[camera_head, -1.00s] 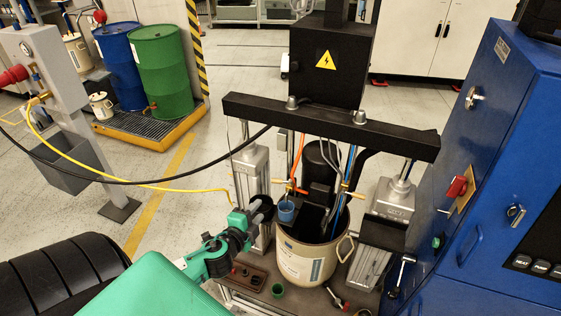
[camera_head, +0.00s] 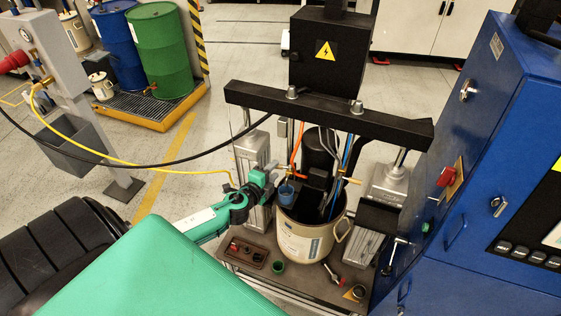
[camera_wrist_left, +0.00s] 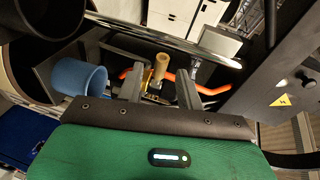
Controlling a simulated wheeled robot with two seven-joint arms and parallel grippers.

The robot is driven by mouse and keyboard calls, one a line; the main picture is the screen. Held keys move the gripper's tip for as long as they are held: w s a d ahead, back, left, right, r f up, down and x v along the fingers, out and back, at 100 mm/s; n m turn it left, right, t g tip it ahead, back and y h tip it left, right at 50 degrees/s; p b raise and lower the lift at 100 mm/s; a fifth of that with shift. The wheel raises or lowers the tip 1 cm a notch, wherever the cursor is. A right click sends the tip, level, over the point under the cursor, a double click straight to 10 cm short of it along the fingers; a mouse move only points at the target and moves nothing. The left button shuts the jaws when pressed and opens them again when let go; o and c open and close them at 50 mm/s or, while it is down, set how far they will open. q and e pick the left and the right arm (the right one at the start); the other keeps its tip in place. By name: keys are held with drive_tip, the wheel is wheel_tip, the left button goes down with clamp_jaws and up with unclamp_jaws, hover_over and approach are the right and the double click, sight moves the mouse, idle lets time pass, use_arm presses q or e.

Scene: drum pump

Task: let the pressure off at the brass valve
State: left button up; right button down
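A brass valve (camera_head: 284,178) sits at the left side of the pump, by an orange hose above the cream drum (camera_head: 301,240). In the left wrist view the brass valve (camera_wrist_left: 155,72) has a tan, rounded end and shows between and just beyond my fingers. My left gripper (camera_head: 275,178) is at the left of this valve; in the wrist view its two fingers (camera_wrist_left: 159,88) are apart, with no clear contact on the valve. A blue cup (camera_head: 286,194) hangs just below the valve, also left in the wrist view (camera_wrist_left: 79,76). My right gripper is out of view.
A second brass fitting (camera_head: 346,180) is on the right side of the pump. A black crossbeam (camera_head: 325,115) spans above the drum, with a post on each side. The blue cabinet (camera_head: 480,170) stands close on the right. A yellow hose (camera_head: 150,166) runs in from the left.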

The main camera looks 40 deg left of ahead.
use_arm(q)
drive_tip(key=w, duration=0.3)
drive_tip(key=w+f+p, duration=0.1)
drive_tip(key=w, duration=0.1)
drive_tip(key=shift+w+a, duration=0.1)
drive_tip(key=shift+a, duration=0.15)
drive_tip(key=shift+f, duration=0.1)
clamp_jaws()
